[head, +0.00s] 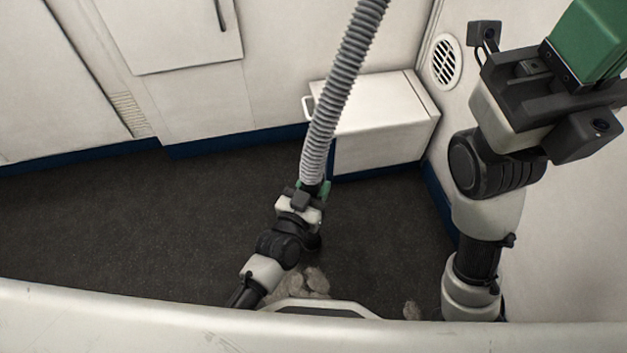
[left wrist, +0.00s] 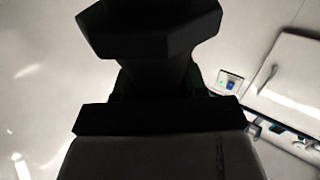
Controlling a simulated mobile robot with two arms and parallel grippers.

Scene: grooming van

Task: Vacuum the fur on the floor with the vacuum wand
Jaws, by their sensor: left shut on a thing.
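A grey ribbed vacuum hose (head: 340,90) runs from the top of the head view down to my left gripper (head: 313,190). My left gripper is shut on the vacuum wand at the hose's lower end; the wand itself is mostly hidden in the head view. In the left wrist view a dark, blocky shape (left wrist: 150,30), probably part of the wand, sits at the gripper. My right gripper (head: 592,40) is raised at the upper right, cut off by the frame edge.
A white cabinet box (head: 375,105) stands against the back wall. A round vent (head: 445,62) is on the right wall. Dark floor (head: 130,220) is clear on the left. A pale, curved edge (head: 150,320) crosses the bottom of the head view.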

